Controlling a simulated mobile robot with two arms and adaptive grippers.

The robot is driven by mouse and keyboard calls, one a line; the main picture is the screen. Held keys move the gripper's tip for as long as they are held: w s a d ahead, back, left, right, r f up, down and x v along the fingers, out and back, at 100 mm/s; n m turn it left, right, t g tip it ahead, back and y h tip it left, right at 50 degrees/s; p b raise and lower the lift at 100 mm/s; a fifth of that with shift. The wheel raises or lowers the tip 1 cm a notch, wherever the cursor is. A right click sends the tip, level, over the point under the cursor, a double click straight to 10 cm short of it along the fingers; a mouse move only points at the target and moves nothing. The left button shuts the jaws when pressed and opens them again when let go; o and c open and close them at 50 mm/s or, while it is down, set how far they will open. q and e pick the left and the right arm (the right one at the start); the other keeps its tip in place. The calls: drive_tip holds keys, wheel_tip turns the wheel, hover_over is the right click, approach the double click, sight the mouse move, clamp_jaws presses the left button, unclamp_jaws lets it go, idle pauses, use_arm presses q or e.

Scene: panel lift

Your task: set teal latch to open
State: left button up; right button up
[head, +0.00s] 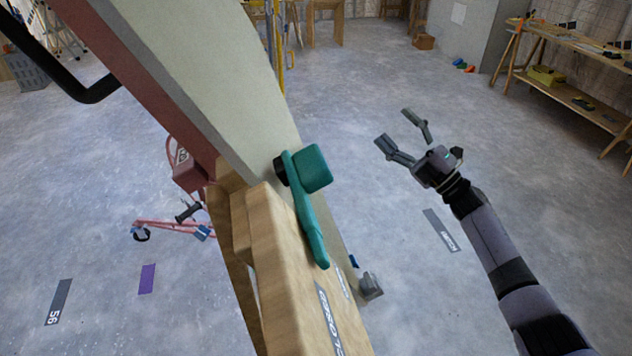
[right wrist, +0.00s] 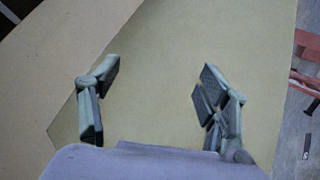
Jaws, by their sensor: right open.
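The teal latch (head: 309,205) is fixed on the edge of the tall panel in the head view, with a blocky teal head at its top and a long arm slanting down to the right over the wooden part. My right gripper (head: 402,130) is open and empty, to the right of the latch and apart from it. In the right wrist view its two fingers (right wrist: 155,85) are spread in front of a pale panel face, with nothing between them. The latch does not show clearly in the right wrist view. My left gripper is not in view.
The pale panel (head: 215,75) and the wooden piece (head: 283,265) fill the middle of the head view. A red wheeled frame (head: 190,170) stands behind to the left. A wooden workbench (head: 575,95) stands at the far right. Open floor surrounds the right gripper.

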drive_tip(key=s+a+r+n+g+y+b, duration=0.2)
drive_tip(key=s+r+n+g, duration=0.4)
drive_tip(key=r+n+g, duration=0.3)
drive_tip(key=s+a+r+n+g+y+b, duration=0.2)
drive_tip(key=s+r+n+g, duration=0.4)
drive_tip(key=r+n, duration=0.4)
drive_tip(key=n+g+h+b, duration=0.1)
drive_tip(key=n+g+h, duration=0.3)
drive_tip(key=n+h, duration=0.6)
approach(323, 156)
drive_tip(key=shift+n+y, duration=0.6)
drive_tip(key=shift+y, duration=0.1)
drive_tip(key=x, duration=0.5)
drive_tip(key=f+x, duration=0.1)
drive_tip(key=x, duration=0.4)
drive_tip(key=shift+a+f, duration=0.1)
drive_tip(key=shift+f, duration=0.15)
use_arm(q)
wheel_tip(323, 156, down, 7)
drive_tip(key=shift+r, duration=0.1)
use_arm(e)
drive_tip(key=shift+c, duration=0.4)
drive_tip(key=c, duration=1.6)
use_arm(q)
drive_tip(key=shift+b, duration=0.3)
